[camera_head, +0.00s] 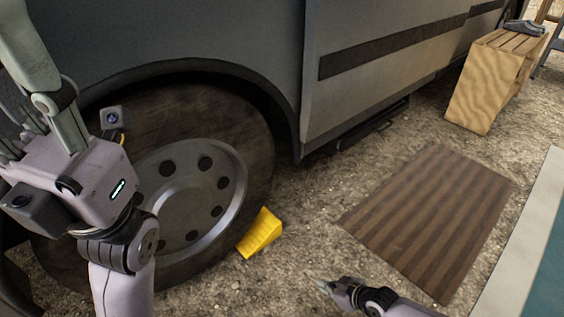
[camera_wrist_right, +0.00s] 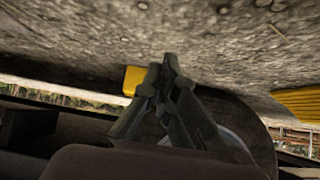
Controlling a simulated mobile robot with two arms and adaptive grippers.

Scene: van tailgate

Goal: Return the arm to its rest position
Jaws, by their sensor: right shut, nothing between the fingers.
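My right gripper (camera_head: 330,288) is low at the bottom of the head view, above the gravel and right of the wheel. Its fingers (camera_wrist_right: 164,66) are together and empty in the right wrist view. My left arm stands large at the left of the head view, close to the camera and in front of the wheel. The state of the left gripper (camera_head: 48,112) is not clear there. A yellow wheel chock (camera_head: 260,233) lies against the right side of the wheel, apart from my right gripper.
The van's wheel (camera_head: 190,205) and grey side panel (camera_head: 385,80) fill the left and top. A brown striped mat (camera_head: 430,220) lies on the gravel at right. A wooden crate (camera_head: 487,85) stands behind it. In the wrist view, two yellow pieces (camera_wrist_right: 131,80) (camera_wrist_right: 298,103) flank the wheel.

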